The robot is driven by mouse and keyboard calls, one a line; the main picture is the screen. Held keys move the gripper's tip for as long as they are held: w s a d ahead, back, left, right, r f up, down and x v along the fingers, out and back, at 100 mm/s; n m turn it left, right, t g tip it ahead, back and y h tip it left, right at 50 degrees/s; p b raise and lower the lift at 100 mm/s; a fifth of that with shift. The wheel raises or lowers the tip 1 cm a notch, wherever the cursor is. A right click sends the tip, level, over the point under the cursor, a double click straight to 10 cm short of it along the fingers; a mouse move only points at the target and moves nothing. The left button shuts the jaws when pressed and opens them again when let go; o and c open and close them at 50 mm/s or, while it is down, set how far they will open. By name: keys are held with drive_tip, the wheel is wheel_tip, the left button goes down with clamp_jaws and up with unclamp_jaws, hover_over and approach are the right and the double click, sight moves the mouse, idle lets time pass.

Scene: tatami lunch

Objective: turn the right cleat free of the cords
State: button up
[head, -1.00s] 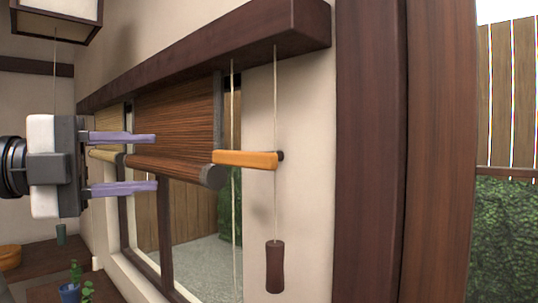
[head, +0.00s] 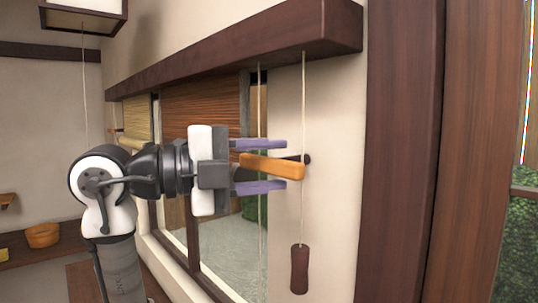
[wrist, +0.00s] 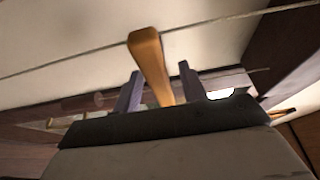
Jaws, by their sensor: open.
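The right cleat (head: 272,167) is an orange wooden bar on a dark peg at the wall, lying almost level in the head view. My gripper (head: 285,165) is open, with one purple finger above the cleat and one below it. In the wrist view the cleat (wrist: 149,62) stands between the two fingers (wrist: 160,80), with gaps beside it; I see no grip on it. One pale cord (head: 303,100) passes at the cleat's right end. Another cord (head: 259,95) runs down behind my fingers. Whether the cords touch the cleat is unclear.
A dark wooden pull (head: 299,270) hangs below the cleat. A brown blind (head: 200,100) hangs at the window under a dark beam (head: 240,45). Dark posts (head: 400,150) stand at right. The wall (head: 335,220) between cleat and posts is clear.

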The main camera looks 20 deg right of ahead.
drive_tip(key=shift+d, duration=0.2)
clamp_jaws()
